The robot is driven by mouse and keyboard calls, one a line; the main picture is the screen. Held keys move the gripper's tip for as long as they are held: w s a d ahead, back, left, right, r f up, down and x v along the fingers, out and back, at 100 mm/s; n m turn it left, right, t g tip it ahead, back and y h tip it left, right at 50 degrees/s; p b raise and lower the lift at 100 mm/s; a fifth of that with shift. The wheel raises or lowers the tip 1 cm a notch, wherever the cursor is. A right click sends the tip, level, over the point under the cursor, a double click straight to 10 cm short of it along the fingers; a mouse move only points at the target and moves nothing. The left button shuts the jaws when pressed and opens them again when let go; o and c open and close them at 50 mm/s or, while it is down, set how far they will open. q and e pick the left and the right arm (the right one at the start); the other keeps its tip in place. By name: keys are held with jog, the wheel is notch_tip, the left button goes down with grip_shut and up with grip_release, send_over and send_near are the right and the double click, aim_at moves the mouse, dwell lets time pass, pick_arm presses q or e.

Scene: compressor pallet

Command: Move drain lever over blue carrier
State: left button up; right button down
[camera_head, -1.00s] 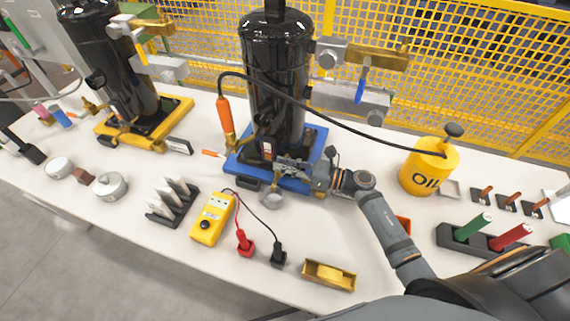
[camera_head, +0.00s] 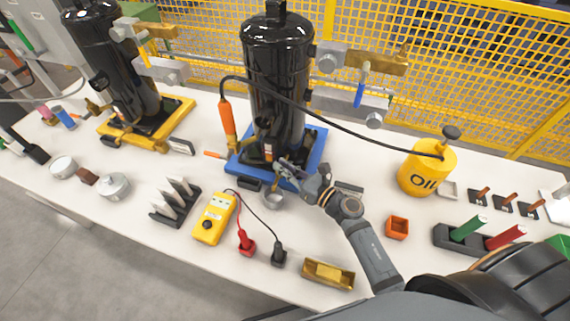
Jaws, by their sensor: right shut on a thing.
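The blue carrier (camera_head: 315,150) lies on the white table and bears an upright black compressor (camera_head: 277,75). My right gripper (camera_head: 284,167) reaches in from the right and is low at the front of the compressor's foot, over the carrier's front part. It is shut on a small part there, which I take to be the drain lever; the fingers hide most of it, so its angle cannot be told. A small round metal cup (camera_head: 273,201) stands just in front of the carrier, below and left of my gripper. My left gripper is not in view.
A black hose crosses in front of the compressor to the yellow oil can (camera_head: 428,168). A yellow meter (camera_head: 214,218) with red and black leads, a brass tray (camera_head: 328,274) and an orange box (camera_head: 397,228) stand nearby. A second compressor on a yellow carrier (camera_head: 180,115) is at left.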

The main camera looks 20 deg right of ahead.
jog(key=shift+s+a+m+t+h, duration=0.1)
jog(key=shift+m+t+h, duration=0.45)
jog(key=shift+m+h, duration=0.4)
jog(key=shift+a+m+t+h, duration=0.1)
jog(key=shift+m+t+h, duration=0.5)
jog(key=shift+h, duration=0.95)
jog(key=c, duration=1.4)
grip_release()
jog(key=shift+v, duration=6)
